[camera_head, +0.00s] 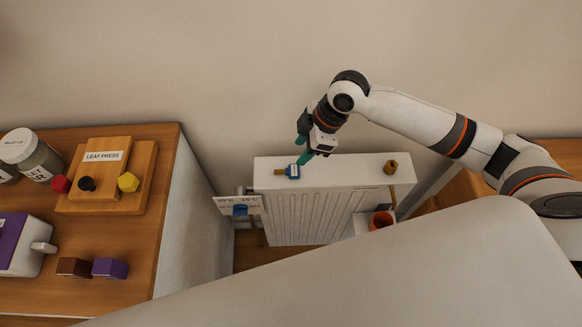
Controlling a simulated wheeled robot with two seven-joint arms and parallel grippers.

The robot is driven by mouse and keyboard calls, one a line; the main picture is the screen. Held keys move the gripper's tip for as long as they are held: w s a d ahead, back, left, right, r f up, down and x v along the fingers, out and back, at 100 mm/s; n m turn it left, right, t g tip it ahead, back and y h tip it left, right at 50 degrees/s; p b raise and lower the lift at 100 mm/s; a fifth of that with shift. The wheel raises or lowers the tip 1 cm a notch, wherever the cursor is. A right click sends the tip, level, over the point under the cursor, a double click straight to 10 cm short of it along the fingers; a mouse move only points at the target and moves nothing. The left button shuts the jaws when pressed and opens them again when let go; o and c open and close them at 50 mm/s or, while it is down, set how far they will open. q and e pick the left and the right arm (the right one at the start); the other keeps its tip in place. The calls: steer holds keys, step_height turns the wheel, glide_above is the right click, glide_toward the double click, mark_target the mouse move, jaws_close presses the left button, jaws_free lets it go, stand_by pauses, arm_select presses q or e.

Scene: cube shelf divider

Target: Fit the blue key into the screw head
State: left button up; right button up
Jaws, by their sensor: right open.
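A brass-coloured fitting (390,167), which looks like the screw head, is at the right end of the radiator top. My right gripper (305,150), with teal fingers, is open and empty. It is just above and slightly right of the blue key, apart from it as far as I can tell. My left gripper is not in view.
A white card and a blue knob (240,210) are at the radiator's left side. An orange cup (380,220) sits by its front right. A wooden cabinet top (140,230) at left holds a leaf press, jars and blocks. The radiator top's middle is clear.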

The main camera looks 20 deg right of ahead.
mark_target(283, 172)
steer(key=x, duration=1)
steer(key=shift+w+p, duration=0.3)
steer(key=shift+p, duration=0.1)
jaws_close()
